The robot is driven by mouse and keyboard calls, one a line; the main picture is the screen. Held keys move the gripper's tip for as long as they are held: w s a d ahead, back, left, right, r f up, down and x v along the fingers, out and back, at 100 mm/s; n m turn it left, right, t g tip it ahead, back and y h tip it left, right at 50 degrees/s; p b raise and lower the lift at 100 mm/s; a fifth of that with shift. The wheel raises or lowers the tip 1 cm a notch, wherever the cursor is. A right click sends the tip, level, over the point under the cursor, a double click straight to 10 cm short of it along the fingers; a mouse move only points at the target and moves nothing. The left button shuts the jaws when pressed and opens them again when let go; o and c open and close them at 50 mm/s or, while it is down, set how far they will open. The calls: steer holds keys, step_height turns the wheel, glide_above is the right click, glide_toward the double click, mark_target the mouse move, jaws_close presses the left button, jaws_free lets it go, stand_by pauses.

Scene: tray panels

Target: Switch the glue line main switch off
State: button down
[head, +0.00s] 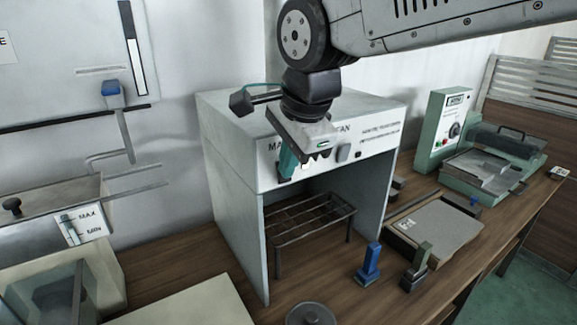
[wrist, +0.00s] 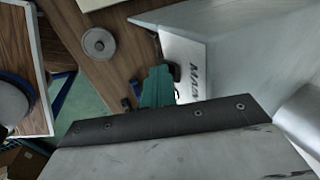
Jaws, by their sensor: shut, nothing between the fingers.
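A pale grey hood (head: 235,155) stands on the bench, with a front panel lettered "MA…", partly covered, and "…FAN". In the wrist view its panel (wrist: 190,50) shows "MAIN" with a dark switch-like part (wrist: 173,70) beside it. My gripper (head: 288,163) hangs in front of the panel's left part, under the covered lettering. Its teal fingers are shut and empty, and they also show in the wrist view (wrist: 157,88). They lie very close to the dark part; I cannot tell whether they touch it. The main switch's position is hidden.
A pale rocker (head: 343,153) sits on the panel right of my gripper. A wire rack (head: 312,220) stands inside the hood. Blue (head: 369,262) and dark (head: 415,268) upright levers stand at its front right. A green control box (head: 445,130) is at the right.

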steer(key=v, duration=0.7)
steer(key=shift+r, duration=0.35)
steer(key=shift+s+d, duration=0.1)
steer(key=shift+g, duration=0.3)
steer(key=s+d, duration=0.1)
steer(key=s+r, duration=0.1)
steer(key=s+d, duration=0.1)
steer(key=shift+s+d+r, duration=0.3)
steer(key=shift+r, duration=0.05)
steer(key=shift+f, duration=0.1)
